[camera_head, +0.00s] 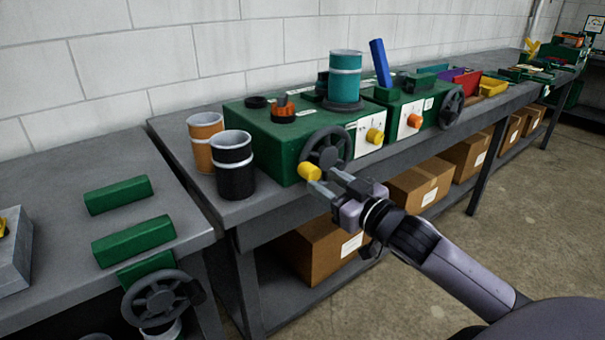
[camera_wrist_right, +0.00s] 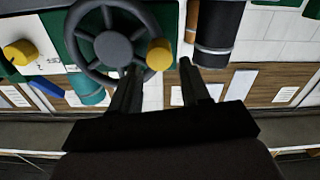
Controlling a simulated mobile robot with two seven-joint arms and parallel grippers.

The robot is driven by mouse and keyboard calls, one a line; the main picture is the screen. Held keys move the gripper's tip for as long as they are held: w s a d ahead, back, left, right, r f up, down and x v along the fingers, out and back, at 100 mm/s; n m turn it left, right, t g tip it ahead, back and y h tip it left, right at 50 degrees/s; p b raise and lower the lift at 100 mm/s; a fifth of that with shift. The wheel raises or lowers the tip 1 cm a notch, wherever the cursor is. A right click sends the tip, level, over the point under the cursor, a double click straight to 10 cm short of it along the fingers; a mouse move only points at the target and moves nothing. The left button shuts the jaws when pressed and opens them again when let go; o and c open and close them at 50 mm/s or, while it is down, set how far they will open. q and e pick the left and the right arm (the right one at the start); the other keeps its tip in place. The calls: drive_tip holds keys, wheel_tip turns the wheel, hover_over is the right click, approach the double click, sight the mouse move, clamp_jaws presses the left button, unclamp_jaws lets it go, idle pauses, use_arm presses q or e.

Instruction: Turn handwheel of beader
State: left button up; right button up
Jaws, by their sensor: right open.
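A green machine (camera_head: 268,140) on the bench carries a dark grey handwheel (camera_head: 342,146) with a yellow knob (camera_head: 310,171) low on its left rim. My right gripper (camera_head: 321,183) is open, with its fingertips close to the knob. The right wrist view shows the handwheel (camera_wrist_right: 112,46) and the knob (camera_wrist_right: 159,54), the knob lying just beyond the gap between the open fingertips (camera_wrist_right: 160,68). I cannot tell whether they touch it. No label names the beader legibly. My left gripper is not in view.
An orange can (camera_head: 204,142) and a black can (camera_head: 233,170) stand left of the machine. A second green machine with a handwheel (camera_head: 452,107) stands to the right. Another handwheel (camera_head: 158,298) is at the lower left. Cardboard boxes (camera_head: 420,186) sit below the bench.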

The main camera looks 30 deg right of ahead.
sight(315, 175)
drive_tip(key=shift+w+a, duration=0.2)
drive_tip(key=shift+w, duration=3.25)
drive_tip(key=shift+c, duration=0.3)
clamp_jaws()
